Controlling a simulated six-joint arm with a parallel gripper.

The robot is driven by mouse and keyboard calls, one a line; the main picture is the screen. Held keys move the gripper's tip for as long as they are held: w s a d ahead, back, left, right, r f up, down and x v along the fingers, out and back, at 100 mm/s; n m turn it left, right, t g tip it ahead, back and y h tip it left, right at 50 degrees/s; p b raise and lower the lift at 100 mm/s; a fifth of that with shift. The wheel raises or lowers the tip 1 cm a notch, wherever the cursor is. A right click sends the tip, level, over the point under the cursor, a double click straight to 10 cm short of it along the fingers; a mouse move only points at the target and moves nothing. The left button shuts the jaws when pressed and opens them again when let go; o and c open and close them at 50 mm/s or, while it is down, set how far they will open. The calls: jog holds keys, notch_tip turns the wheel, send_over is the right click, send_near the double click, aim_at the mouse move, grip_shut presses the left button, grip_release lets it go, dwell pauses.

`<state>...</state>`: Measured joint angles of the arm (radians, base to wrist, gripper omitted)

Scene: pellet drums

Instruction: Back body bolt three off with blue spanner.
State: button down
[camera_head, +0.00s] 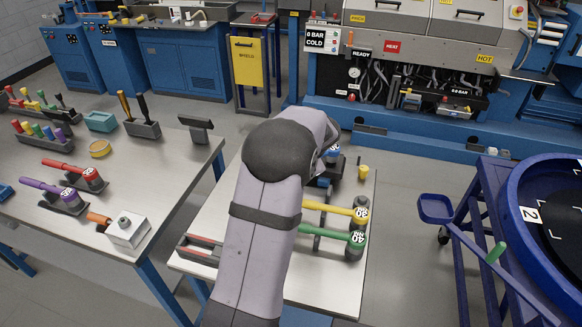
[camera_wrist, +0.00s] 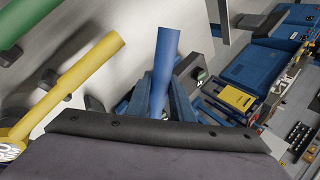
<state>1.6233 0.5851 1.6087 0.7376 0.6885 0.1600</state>
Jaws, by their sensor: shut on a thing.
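The blue spanner's round head (camera_head: 331,153) shows in the head view at the back of the near table's row of spanners, just right of my arm. Its blue handle (camera_wrist: 166,60) points up in the middle of the wrist view. A yellow spanner (camera_head: 335,209) and a green spanner (camera_head: 330,232) lie in front of the blue one. I cannot make out body bolt three.
The near table (camera_head: 335,290) holds a red-and-grey tray (camera_head: 200,250) at its left and a small yellow cup (camera_head: 363,171). Left is a table (camera_head: 160,185) with more tools. Right stands a blue drum (camera_head: 520,190) marked 2. The machine (camera_head: 420,120) stands behind.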

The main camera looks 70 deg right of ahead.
jog(key=shift+f, duration=0.1)
dwell(0.6)
jog(key=shift+f+b, duration=0.35)
jog(key=shift+b, duration=0.1)
jog(key=shift+f+b, duration=0.55)
jog(key=shift+b, duration=0.05)
dwell(0.4)
jog(key=shift+s+a, duration=0.1)
jog(key=shift+s, duration=0.15)
dwell(0.5)
jog(key=s+a+n+t+y+p, duration=0.1)
jog(key=s+a+n+y+p, duration=0.2)
jog(key=s+n, duration=0.6)
jog(key=shift+s+a+t+y, duration=0.25)
jog(key=shift+s+t+y, duration=0.15)
jog(key=shift+s+y, duration=0.6)
dwell(2.0)
jog(key=shift+w, duration=0.3)
dwell(0.4)
jog(key=shift+r+p, duration=0.2)
jog(key=shift+p, duration=0.1)
